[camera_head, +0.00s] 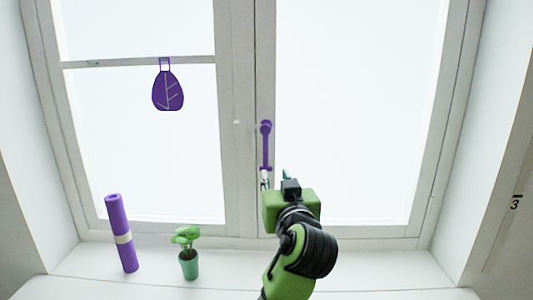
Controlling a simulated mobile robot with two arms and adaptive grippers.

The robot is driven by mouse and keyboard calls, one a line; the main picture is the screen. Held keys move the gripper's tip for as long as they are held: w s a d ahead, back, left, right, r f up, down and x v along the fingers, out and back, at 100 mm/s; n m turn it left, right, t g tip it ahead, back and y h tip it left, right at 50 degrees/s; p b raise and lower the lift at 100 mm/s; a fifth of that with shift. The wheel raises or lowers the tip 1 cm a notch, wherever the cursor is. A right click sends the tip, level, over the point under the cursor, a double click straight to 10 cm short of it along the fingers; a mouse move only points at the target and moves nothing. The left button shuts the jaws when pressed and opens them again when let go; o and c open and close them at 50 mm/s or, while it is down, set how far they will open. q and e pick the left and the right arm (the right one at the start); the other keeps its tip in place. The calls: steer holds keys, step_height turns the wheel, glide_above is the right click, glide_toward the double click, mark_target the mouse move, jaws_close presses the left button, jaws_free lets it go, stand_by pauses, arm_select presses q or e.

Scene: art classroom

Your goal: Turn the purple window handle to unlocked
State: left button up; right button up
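The purple window handle (266,146) is on the middle frame of the window, with its round pivot at the top and its lever pointing straight down. The green gripper body hides part of the frame below. My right gripper is not in view.
On the sill (380,267) stand a purple roll (120,230) with a pale band and a small plant in a green pot (189,266). The sill right of my arm is clear.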

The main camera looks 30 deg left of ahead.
mark_target(266, 153)
arm_select(q)
steer(key=p+x, duration=0.1)
steer(key=x, duration=0.3)
steer(key=r+p+x, duration=0.1)
steer(key=p+x, duration=0.1)
steer(key=x, duration=0.2)
steer(key=r+p+x, duration=0.1)
steer(key=p+x, duration=0.1)
steer(key=x, duration=0.2)
steer(key=shift+a+r, duration=0.15)
steer(key=shift+a, duration=0.2)
steer(key=shift+p+x, duration=0.4)
steer(key=shift+x, duration=0.35)
steer(key=shift+c, duration=0.4)
steer(key=shift+d, duration=0.1)
jaws_close()
